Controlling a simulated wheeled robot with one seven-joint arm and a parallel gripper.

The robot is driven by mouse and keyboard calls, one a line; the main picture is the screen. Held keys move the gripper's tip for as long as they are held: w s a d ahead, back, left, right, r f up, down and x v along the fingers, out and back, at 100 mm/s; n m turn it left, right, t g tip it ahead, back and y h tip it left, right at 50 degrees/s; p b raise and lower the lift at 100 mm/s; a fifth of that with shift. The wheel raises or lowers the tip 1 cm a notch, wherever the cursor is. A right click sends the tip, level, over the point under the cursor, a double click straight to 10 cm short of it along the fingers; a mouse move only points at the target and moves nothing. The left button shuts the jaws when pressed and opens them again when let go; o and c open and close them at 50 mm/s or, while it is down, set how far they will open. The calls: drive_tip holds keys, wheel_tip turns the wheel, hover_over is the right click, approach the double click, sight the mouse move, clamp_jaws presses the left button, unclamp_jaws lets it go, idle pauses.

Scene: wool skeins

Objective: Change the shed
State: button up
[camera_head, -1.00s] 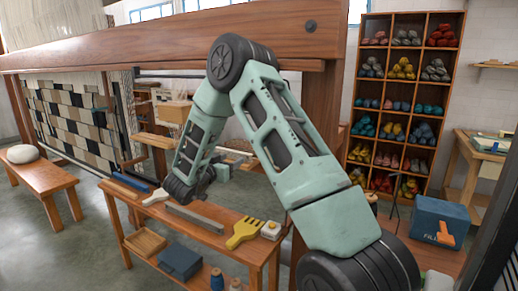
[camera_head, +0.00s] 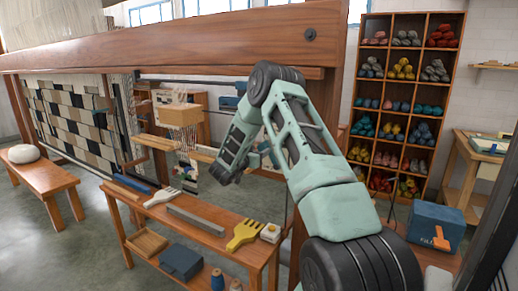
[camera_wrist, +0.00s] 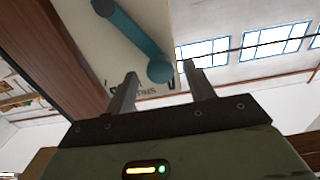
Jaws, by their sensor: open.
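In the wrist view a teal lever (camera_wrist: 134,35) with a round knob (camera_wrist: 160,72) is mounted on a pale plate (camera_wrist: 75,28). Dark lettering on the plate is partly covered and unreadable. My gripper (camera_wrist: 158,68) is open, with the knob showing between its fingertips. I cannot tell how far beyond the fingertips the knob is. In the head view the wooden loom (camera_head: 180,48) spans the left and middle, with a black, tan and cream checked cloth (camera_head: 75,118) on it. My arm hides most of my gripper there.
A low bench (camera_head: 195,215) in front holds a white comb (camera_head: 162,198), a grey bar (camera_head: 196,221) and a yellow comb (camera_head: 243,235). A left bench (camera_head: 45,184) carries a pale round cushion (camera_head: 22,153). A yarn shelf (camera_head: 404,90) and blue box (camera_head: 436,226) stand right.

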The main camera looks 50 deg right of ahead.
drive_tip(key=shift+d, duration=0.65)
clamp_jaws()
